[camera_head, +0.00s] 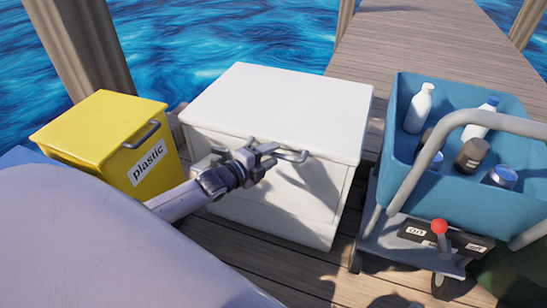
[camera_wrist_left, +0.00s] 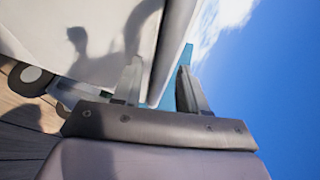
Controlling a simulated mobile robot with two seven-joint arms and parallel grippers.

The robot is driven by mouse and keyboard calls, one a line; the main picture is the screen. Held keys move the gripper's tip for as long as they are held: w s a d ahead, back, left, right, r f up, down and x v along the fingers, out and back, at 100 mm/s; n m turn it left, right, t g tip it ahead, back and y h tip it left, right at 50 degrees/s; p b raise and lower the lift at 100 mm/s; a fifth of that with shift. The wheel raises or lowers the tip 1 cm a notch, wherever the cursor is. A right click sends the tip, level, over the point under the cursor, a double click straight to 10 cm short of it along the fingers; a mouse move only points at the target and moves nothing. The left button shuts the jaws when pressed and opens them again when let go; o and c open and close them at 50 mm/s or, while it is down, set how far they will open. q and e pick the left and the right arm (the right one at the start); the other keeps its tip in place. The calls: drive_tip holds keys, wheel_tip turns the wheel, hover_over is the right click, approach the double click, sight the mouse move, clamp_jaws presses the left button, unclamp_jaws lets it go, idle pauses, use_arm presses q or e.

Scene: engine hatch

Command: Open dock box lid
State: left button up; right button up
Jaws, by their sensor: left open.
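The white dock box (camera_head: 290,195) stands on the deck in the middle of the head view. Its flat lid (camera_head: 285,105) is down, and a grey handle (camera_head: 293,155) runs along the lid's front edge. My left gripper (camera_head: 267,157) is open at the front of the box, close to the handle and partly covering it. I cannot tell whether it touches the handle. In the left wrist view the two fingers of my left gripper (camera_wrist_left: 163,80) stand apart, with the white dock box (camera_wrist_left: 90,40) beside and behind them. My right gripper is not in view.
A yellow bin (camera_head: 120,140) labelled "plastic" stands left of the box. A blue cart (camera_head: 400,130) with several bottles and cans stands close on the right; its red-knobbed lever (camera_head: 439,227) faces front. Wooden deck (camera_head: 300,268) lies before the box, water behind.

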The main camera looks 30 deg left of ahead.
use_arm(q)
drive_tip(key=shift+w+d+f, duration=0.1)
drive_tip(key=shift+w+f, duration=0.05)
drive_tip(key=shift+w, duration=0.55)
clamp_jaws()
